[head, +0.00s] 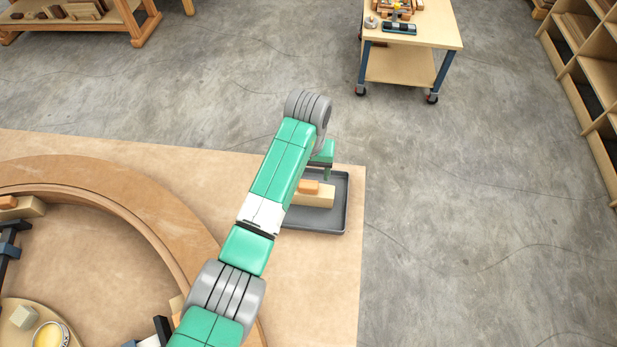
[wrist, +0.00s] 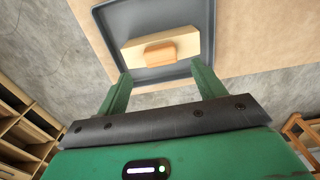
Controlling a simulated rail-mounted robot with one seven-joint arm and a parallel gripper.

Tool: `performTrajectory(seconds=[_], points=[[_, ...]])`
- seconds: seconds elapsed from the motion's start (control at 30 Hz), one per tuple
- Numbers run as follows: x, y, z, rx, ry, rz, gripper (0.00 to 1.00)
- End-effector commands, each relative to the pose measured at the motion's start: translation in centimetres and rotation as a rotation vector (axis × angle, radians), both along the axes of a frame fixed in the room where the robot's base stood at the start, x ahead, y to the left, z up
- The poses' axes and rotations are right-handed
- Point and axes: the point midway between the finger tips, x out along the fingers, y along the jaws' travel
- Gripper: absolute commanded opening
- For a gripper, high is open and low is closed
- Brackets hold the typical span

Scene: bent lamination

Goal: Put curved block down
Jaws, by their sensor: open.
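A pale wooden block (head: 318,199) with a smaller orange-brown piece (head: 310,187) on it rests in a dark grey tray (head: 346,205). I take it for the curved block; any curve is hard to make out. In the wrist view the pale block (wrist: 190,40) and orange-brown piece (wrist: 160,54) lie inside the tray (wrist: 112,22). My gripper (wrist: 161,74) is open and empty, its fingers apart and clear of the block in that view. In the head view my gripper (head: 326,174) is over the tray's back part, and my arm hides the tray's left side.
The tray stands near the right edge of the worktable (head: 320,290). A large curved wooden form (head: 150,190) fills the table's left, with clamps (head: 10,240) and a round board (head: 15,310) holding a yellow-filled cup (head: 49,335). A wheeled cart (head: 415,28) stands beyond on open floor.

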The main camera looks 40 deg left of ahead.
Motion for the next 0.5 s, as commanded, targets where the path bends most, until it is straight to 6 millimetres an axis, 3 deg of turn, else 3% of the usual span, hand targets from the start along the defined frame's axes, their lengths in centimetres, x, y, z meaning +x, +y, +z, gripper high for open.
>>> performTrajectory(seconds=[0.03,0.2,0.5], points=[[0.1,0.0,1.5,0.000,-0.002,-0.001,0.69],[0.0,0.0,4.2,0.001,0.000,-0.001,0.69],[0.0,0.0,5.1,0.000,0.001,-0.001,0.69]])
